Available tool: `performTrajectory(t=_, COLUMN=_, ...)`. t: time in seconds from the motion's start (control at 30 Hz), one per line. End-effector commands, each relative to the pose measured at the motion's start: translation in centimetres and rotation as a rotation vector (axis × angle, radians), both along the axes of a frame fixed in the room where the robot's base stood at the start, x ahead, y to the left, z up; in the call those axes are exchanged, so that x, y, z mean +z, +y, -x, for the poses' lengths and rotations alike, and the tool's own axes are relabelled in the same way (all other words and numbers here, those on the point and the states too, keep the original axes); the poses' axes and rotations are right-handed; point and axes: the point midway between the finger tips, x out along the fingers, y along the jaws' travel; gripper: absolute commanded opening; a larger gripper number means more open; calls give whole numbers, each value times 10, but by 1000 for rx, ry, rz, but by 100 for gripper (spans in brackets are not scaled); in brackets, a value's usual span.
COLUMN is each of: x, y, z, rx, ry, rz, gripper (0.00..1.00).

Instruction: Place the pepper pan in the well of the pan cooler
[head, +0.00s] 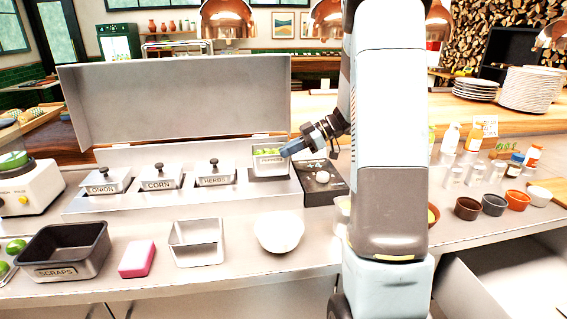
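The pepper pan (269,162) is a small steel pan with a front label and green pieces inside. It is at the rightmost place of the pan cooler (150,205), right of the lidded herbs pan (213,177). It stands higher than the lidded pans, roughly level, over the well. Its underside and the well opening are hidden, so I cannot tell how far it is in. My gripper (289,149) reaches in from the right, with its blue fingertips at the pan's right rim, and looks shut on it.
Lidded onion (107,180) and corn (160,178) pans fill the other wells. The cooler's raised lid (175,100) stands behind. A black device (325,180) is close right. A scraps bin (62,250), pink sponge (137,259), empty steel pan (197,242) and white bowl (279,232) stand in front.

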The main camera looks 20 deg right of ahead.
Motion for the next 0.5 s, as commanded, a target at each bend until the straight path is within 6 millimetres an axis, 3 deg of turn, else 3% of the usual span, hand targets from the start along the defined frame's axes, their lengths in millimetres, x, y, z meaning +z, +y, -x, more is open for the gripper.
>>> performTrajectory(t=0.17, x=-7, y=5, z=-4, rx=1, ry=-1, rz=-2, gripper=0)
performTrajectory(t=0.5, x=-42, y=9, z=-6, rx=1, ry=-1, rz=-2, gripper=0)
